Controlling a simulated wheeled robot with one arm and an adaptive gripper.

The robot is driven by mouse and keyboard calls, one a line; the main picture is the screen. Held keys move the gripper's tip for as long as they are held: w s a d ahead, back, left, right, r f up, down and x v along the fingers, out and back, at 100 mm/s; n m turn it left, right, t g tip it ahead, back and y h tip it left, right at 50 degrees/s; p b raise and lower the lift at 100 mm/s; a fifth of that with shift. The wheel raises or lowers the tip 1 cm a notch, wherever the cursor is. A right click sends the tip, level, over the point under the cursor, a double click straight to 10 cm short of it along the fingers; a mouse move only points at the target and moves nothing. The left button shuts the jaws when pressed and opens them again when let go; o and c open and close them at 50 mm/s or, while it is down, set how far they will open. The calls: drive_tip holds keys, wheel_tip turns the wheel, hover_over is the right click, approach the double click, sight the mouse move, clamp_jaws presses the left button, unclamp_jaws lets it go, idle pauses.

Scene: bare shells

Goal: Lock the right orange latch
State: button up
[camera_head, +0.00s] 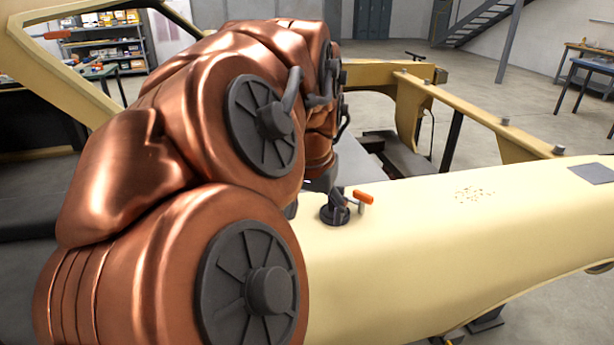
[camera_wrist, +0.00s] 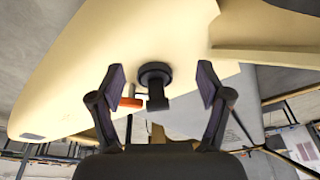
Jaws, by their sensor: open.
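The right orange latch (camera_head: 364,197) has a short orange handle on a dark round base. It sits on top of the cream shell beam (camera_head: 440,250), just right of my copper arm. In the wrist view, the latch's dark base (camera_wrist: 155,72) and orange handle (camera_wrist: 131,102) show against the cream shell (camera_wrist: 110,60). My gripper (camera_wrist: 160,82) is open, with one dark finger on each side of the latch in this view. The handle end appears close to the left finger; I cannot tell whether they touch. In the head view my arm hides most of the gripper.
Another orange handle (camera_head: 57,34) is on the cream frame at the upper left. A cream side rail (camera_head: 480,118) with bolts runs behind the beam. The beam top right of the latch is mostly clear, with a dark grey patch (camera_head: 592,173) near its end. Shelves stand behind.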

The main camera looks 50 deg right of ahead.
sight(363, 194)
drive_tip(key=d+r+m+g+h, duration=0.15)
drive_tip(key=d+r+m, duration=0.25)
drive_tip(key=d, duration=0.8)
drive_tip(key=shift+h, duration=0.35)
drive_tip(key=shift+s+a+p+x, duration=0.15)
drive_tip(key=shift+p+x, duration=0.15)
drive_tip(key=shift+x, duration=1.65)
drive_tip(key=shift+s+a+p+x, duration=0.1)
drive_tip(key=shift+p+x, duration=0.2)
drive_tip(key=shift+x, duration=1.6)
drive_tip(key=shift+f, duration=0.1)
drive_tip(key=shift+c, duration=0.3)
drive_tip(key=c, duration=1.1)
